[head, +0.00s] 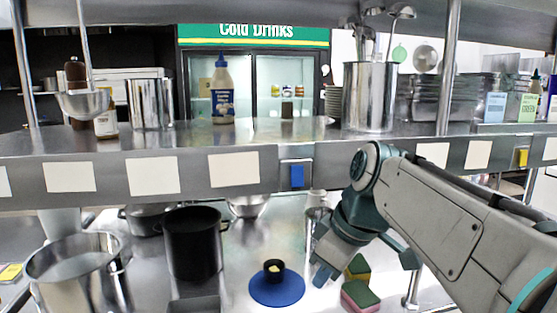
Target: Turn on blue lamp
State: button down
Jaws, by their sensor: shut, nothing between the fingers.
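No thing in the head view is clearly a lit lamp. A round blue disc (262,291) lies on the steel counter, with a small black cup-like piece (274,271) on it that has a pale yellow top; I cannot tell whether this is a lamp. A blue rectangle (297,175) in a pale frame sits on the shelf's front edge; I cannot tell whether it is a switch or a lamp. My gripper (322,274) points down over the counter, right of the disc and apart from it. It is shut and empty.
Two sponges (360,294) lie right of my gripper. A black pot (193,245) and a steel pot (78,268) stand at the left. The steel shelf (262,143) crosses above the counter, carrying a bottle (222,92) and a utensil pot (369,98). A yellow rectangle (522,157) is at far right.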

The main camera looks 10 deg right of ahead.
aim_at(307, 177)
notch_tip(307, 177, up, 23)
jog(key=s+d+n+t+y+p, duration=0.1)
jog(key=d+n+p, duration=0.1)
jog(key=n+p, duration=0.4)
jog(key=shift+s+d+r+n+t+y, duration=0.15)
jog(key=shift+s+n+t+y, duration=0.2)
jog(key=shift+n, duration=0.85)
jog(key=shift+w, duration=0.1)
jog(key=x, duration=0.3)
jog(key=w+x, duration=0.1)
jog(key=x, duration=0.3)
jog(key=w+r+p+x, duration=0.1)
jog(key=x, duration=0.3)
jog(key=shift+w+d+f, duration=0.2)
jog(key=shift+w, duration=0.15)
jog(key=shift+w+f, duration=0.1)
jog(key=shift+w, duration=0.35)
